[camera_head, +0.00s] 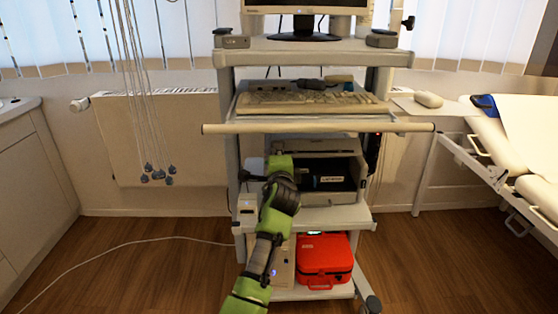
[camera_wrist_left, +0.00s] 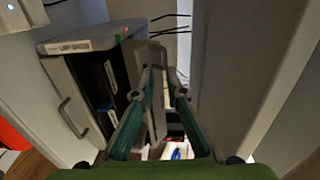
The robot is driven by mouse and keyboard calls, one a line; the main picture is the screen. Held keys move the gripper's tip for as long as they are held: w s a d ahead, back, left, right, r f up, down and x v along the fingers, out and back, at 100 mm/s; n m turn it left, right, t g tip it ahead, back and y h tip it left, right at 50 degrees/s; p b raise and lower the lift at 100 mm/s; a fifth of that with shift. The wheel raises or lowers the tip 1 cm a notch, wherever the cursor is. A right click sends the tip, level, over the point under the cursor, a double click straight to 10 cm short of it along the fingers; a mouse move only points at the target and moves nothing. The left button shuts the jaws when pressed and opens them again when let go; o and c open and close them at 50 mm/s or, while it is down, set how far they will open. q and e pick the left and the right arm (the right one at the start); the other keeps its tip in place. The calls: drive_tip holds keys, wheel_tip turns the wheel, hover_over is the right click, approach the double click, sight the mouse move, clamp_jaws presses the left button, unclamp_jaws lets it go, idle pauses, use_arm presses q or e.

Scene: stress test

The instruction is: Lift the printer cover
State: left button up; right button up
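The printer (camera_head: 372,150) stands on the middle shelf of a white cart. It has a pale body, and its front shows a dark interior with a white label. A pale upper panel, seemingly the cover (camera_head: 315,145), lies over the dark opening. My left gripper (camera_head: 256,166) is at the printer's left side, partly hidden by my wrist. In the left wrist view, the printer (camera_wrist_left: 85,85) is at the left, with a handle on its side. The gripper's fingers (camera_wrist_left: 166,74) stand apart there, beside a thin grey panel. Contact with that panel is unclear. My right gripper is out of view.
The keyboard shelf's bar (camera_head: 320,127) runs just above the printer. A red case (camera_head: 325,262) sits on the shelf below. A bed (camera_head: 510,150) stands at the right, and cables (camera_head: 145,90) hang at the left. The floor in front is clear.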

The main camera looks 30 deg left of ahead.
use_arm(q)
drive_tip(key=shift+v, duration=1.85)
drive_tip(key=shift+f, duration=0.1)
